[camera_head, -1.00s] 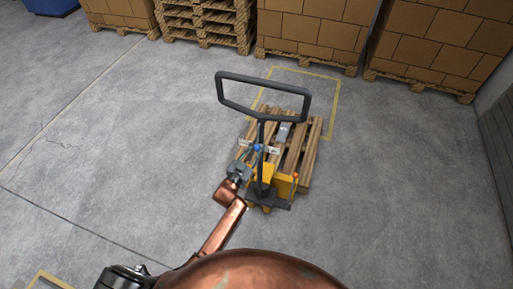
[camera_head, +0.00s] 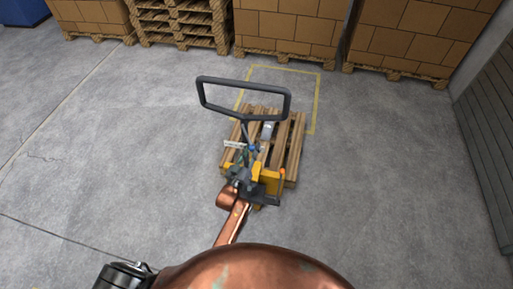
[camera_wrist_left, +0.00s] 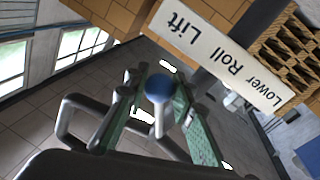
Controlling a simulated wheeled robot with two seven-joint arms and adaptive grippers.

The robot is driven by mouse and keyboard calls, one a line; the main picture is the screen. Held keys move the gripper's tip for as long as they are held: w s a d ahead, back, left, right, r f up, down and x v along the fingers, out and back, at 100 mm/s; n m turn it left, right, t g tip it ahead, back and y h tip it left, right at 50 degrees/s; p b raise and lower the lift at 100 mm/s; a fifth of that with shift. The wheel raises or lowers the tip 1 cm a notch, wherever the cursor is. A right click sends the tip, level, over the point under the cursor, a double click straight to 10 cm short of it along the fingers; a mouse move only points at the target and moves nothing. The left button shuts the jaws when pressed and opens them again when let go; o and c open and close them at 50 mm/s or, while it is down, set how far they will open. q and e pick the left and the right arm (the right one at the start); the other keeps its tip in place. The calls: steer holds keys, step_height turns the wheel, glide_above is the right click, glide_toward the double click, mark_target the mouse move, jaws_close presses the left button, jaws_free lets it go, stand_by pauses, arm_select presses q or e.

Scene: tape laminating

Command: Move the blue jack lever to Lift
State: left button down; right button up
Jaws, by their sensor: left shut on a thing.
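The pallet jack (camera_head: 268,180) is yellow with a dark looped handle (camera_head: 245,80). Its blue lever knob (camera_head: 252,148) sits on the handle's shaft, beside a white label plate (camera_head: 234,144). In the left wrist view the round blue knob (camera_wrist_left: 158,88) lies between the green-padded fingers of my left gripper (camera_wrist_left: 160,80), which is shut on it. My left gripper (camera_head: 247,158) reaches the shaft from below. My right gripper is out of view.
The jack stands at a wooden pallet (camera_head: 291,150), with a yellow floor outline (camera_head: 318,95) behind. Stacked pallets (camera_head: 183,28) and cartons on pallets (camera_head: 288,25) line the back. A ribbed wall (camera_head: 490,160) stands at right. Grey floor (camera_head: 110,150) is clear at left.

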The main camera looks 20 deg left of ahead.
arm_select(q)
steer(key=shift+d, duration=0.1)
steer(key=c, duration=1.6)
jaws_free()
steer(key=s, duration=0.4)
steer(key=s+a, duration=0.1)
steer(key=s, duration=0.3)
steer(key=s+f, duration=0.1)
steer(key=s, duration=0.3)
steer(key=shift+a, duration=0.3)
